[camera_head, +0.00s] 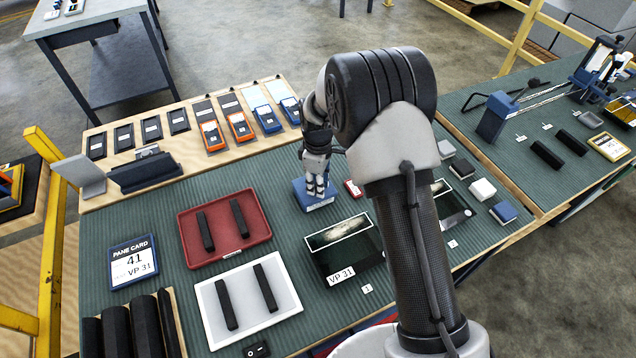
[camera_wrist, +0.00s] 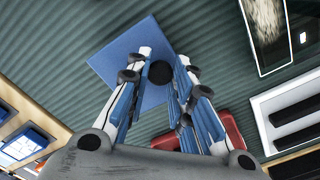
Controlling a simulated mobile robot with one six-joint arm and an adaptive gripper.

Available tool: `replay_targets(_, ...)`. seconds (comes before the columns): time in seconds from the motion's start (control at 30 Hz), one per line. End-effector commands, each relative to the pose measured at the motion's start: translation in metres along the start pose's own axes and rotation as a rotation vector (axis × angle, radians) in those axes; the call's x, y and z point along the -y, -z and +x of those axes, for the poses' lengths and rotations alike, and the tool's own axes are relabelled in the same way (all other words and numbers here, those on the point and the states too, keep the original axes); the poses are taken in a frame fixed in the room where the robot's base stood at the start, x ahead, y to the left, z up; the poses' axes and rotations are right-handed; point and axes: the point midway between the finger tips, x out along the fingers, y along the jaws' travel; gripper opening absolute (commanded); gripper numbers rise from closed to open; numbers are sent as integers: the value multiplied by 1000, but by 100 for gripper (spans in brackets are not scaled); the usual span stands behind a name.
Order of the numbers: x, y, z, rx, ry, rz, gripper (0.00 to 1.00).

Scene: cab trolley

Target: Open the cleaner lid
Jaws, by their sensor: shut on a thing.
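The cleaner is a small blue box (camera_head: 322,204) with a pale label on its front, standing on the green ribbed mat behind the dark glass pane. Its square blue lid (camera_wrist: 125,52) has a round black knob (camera_wrist: 160,72) in the wrist view. My gripper (camera_head: 318,190) points down over the box from above. In the wrist view, the fingertips (camera_wrist: 160,66) are closed on both sides of the knob. My fingers cover part of the lid. I cannot tell whether the lid sits fully down on the box.
A red tray (camera_head: 262,232) and a white tray (camera_head: 210,310) with black bars lie to the left. A dark pane marked VP 31 (camera_head: 345,262) lies in front. A small red box (camera_head: 352,188) stands close to the right. Phone-like devices (camera_head: 238,126) line the back.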

Motion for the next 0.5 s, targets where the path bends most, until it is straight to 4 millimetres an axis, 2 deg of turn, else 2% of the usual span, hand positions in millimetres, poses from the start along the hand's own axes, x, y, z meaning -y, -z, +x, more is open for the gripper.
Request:
replay_targets(0.27,0,0,-1,3,3,0,0)
replay_targets(0.5,-2,2,-12,84,86,-2,0)
